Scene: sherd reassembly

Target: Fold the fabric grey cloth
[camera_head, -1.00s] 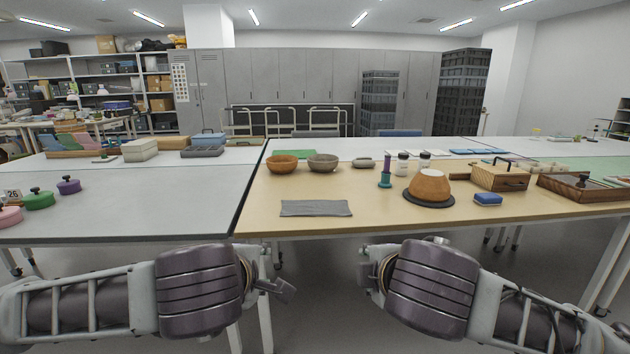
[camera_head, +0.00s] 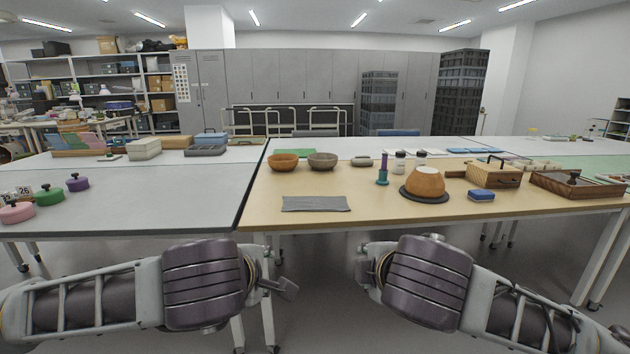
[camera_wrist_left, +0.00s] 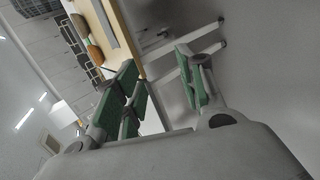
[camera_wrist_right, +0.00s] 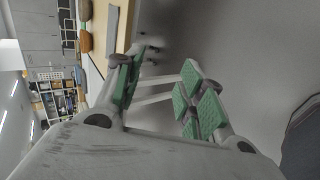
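The grey cloth (camera_head: 316,203) lies flat as a wide strip near the front edge of the wooden table. It also shows in the left wrist view (camera_wrist_left: 107,24) and in the right wrist view (camera_wrist_right: 112,30). My left gripper (camera_head: 287,287) is in front of the table, below its top and apart from the cloth. In the left wrist view its green-padded fingers (camera_wrist_left: 165,95) are spread with nothing between them. My right gripper (camera_head: 366,268) is also in front of the table, apart from the cloth. In the right wrist view its fingers (camera_wrist_right: 160,92) are open and empty.
Behind the cloth stand an orange bowl (camera_head: 284,162) and a grey bowl (camera_head: 322,162). To the right are an upturned bowl (camera_head: 424,181) on a dark disc, a blue block (camera_head: 481,195) and a wooden box (camera_head: 494,175). The wood around the cloth is clear.

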